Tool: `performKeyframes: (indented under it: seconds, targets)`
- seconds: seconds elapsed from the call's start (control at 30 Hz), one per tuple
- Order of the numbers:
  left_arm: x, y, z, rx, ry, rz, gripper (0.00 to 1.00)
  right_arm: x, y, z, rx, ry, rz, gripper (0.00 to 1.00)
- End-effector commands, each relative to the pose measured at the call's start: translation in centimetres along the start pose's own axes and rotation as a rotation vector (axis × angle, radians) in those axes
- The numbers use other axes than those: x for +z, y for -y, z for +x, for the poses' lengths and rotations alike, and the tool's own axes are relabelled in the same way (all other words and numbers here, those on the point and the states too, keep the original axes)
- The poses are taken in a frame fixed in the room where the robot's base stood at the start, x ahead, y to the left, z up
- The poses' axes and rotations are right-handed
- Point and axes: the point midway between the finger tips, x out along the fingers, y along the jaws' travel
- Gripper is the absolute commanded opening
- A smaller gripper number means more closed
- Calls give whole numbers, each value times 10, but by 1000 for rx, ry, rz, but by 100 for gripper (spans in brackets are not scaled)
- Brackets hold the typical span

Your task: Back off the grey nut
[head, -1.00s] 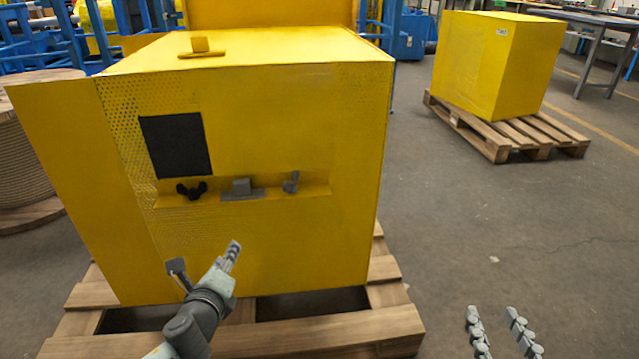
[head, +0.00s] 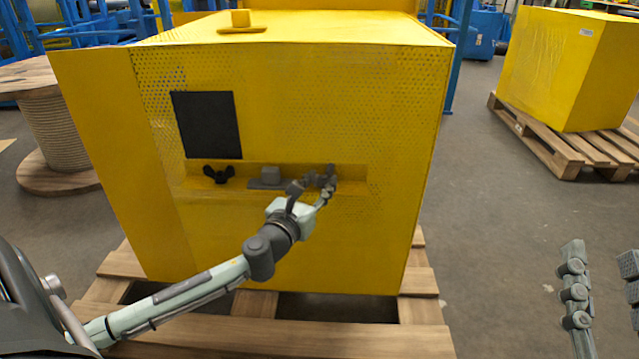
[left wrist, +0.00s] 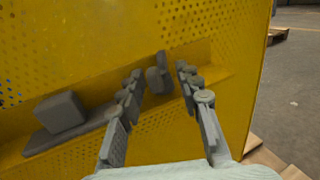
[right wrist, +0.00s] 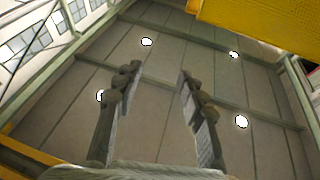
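The grey nut (left wrist: 158,78), a small winged piece, sits at the right of the ledge on the yellow housing. In the head view it is mostly hidden behind my left gripper (head: 314,186). In the left wrist view, my left gripper (left wrist: 160,72) is open, with one finger on each side of the nut; gaps show between the fingers and the nut, and I cannot tell whether the tips reach past it. My right gripper (head: 600,256) is open and empty, off to the right of the housing; its fingers also stand apart in the right wrist view (right wrist: 160,72).
Left along the ledge are a grey block on a flat plate (head: 270,177) and a black wing nut (head: 218,174). A black panel (head: 207,125) is above them. The yellow housing (head: 330,100) stands on a wooden pallet (head: 330,335).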

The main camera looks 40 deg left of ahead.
Motion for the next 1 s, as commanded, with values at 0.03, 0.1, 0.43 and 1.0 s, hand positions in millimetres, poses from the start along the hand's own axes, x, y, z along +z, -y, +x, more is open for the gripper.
performKeyframes:
  seconds: [0.03, 0.1, 0.43, 1.0]
  targets:
    - [0, 0, 2, 0, 0, 0, 34, 0, 0, 0, 0, -1, 0, 40]
    - [0, 0, 3, 0, -1, -1, 34, 0, 0, 0, 0, -2, 0, 40]
    - [0, 0, 3, 0, -1, -1, 16, 0, 0, 0, 0, -2, 0, 40]
    - [2, 2, 2, 62, -2, -6, 0, 26, -8, -2, 13, 150, -21, 40]
